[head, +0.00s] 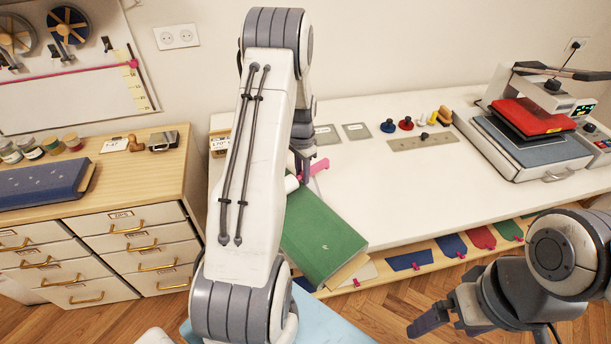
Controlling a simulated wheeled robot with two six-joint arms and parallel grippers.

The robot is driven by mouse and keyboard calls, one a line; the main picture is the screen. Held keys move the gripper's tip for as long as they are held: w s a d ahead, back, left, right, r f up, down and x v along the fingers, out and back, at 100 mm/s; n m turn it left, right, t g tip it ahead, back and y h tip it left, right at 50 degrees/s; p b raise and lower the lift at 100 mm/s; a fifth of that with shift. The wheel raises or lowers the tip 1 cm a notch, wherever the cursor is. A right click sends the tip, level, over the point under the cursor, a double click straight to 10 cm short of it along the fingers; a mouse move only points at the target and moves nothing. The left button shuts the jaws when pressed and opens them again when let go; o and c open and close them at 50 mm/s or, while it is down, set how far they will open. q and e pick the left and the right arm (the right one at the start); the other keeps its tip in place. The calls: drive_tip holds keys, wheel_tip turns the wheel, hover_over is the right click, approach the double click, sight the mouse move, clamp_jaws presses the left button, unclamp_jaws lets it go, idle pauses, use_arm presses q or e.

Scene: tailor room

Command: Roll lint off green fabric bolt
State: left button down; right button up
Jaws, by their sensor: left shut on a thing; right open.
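The green fabric bolt (325,240) lies at the front left part of the white table, partly hidden behind my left arm. A small light mark shows on its top. A lint roller with a pink handle (320,167) and a white roll (291,183) is at the bolt's far end. My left gripper (304,178) is shut on the lint roller. I cannot tell whether the roll touches the fabric. My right gripper (432,318) is open and empty at the lower right, in front of the table and away from the bolt.
The white table (420,185) is clear right of the bolt. A heat press (535,125) stands at its right end. Several small stamps (406,124) sit at the back. A wooden drawer cabinet (140,185) with a blue bolt (45,184) stands at left. Coloured pieces (452,246) lie below the tabletop.

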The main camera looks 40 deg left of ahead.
use_arm(q)
drive_tip(key=shift+a, duration=0.25)
drive_tip(key=shift+w+a, duration=0.2)
drive_tip(key=shift+a, duration=0.55)
drive_tip(key=shift+w+a, duration=0.2)
drive_tip(key=shift+a, duration=0.5)
drive_tip(key=shift+w+a, duration=0.2)
drive_tip(key=shift+a, duration=0.55)
drive_tip(key=shift+w+a, duration=0.2)
drive_tip(key=shift+a, duration=0.5)
drive_tip(key=shift+w+a, duration=0.2)
drive_tip(key=shift+a, duration=0.55)
drive_tip(key=shift+w+a, duration=0.15)
drive_tip(key=shift+a, duration=0.55)
